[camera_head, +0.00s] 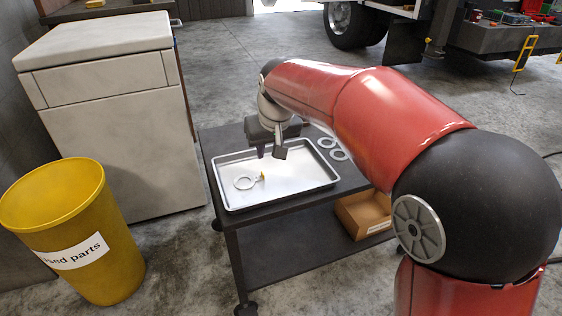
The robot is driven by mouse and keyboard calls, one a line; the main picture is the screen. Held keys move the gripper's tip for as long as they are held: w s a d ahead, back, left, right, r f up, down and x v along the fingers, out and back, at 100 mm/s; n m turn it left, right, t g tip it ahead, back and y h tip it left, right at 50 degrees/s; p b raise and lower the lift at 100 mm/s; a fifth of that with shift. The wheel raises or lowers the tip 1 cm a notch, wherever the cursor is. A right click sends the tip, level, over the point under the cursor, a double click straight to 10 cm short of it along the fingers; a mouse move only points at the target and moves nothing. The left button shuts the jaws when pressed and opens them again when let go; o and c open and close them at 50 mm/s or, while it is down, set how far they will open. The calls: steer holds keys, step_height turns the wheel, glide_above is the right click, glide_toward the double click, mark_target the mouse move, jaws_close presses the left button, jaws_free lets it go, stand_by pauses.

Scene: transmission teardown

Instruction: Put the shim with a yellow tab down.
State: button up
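The shim with a yellow tab (243,184) is a thin pale ring and appears to lie flat in the shallow metal tray (226,203), left of the tray's middle. Its yellow tab (262,176) points to the right. My gripper (271,155) hangs over the back part of the tray, fingers down. Its two dark fingers show apart with nothing visible between them. It is above and behind the shim and looks clear of it.
The tray sits on a dark cart (230,234). Two grey rings (333,148) lie on the cart top right of the tray. A cardboard box (362,213) is on the lower shelf. A yellow "used parts" bin (62,220) and a pale cabinet (115,120) stand left.

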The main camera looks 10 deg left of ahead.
steer(key=s+d+r+m+t, duration=0.15)
steer(key=s+d, duration=0.35)
steer(key=d, duration=0.5)
steer(key=s+d+r+m+g, duration=0.1)
steer(key=s+d+r+m, duration=0.1)
steer(key=s+d, duration=0.55)
steer(key=s+d+f+m+h, duration=0.1)
steer(key=s+d+f, duration=0.2)
steer(key=s+d, duration=0.2)
steer(key=s+d+f+m+t+h, duration=0.1)
steer(key=s+d+f+m, duration=0.1)
steer(key=s+d, duration=0.4)
steer(key=shift+s+d+f, duration=0.2)
steer(key=shift+s+f, duration=0.2)
steer(key=shift+s, duration=0.2)
steer(key=shift+d, duration=0.1)
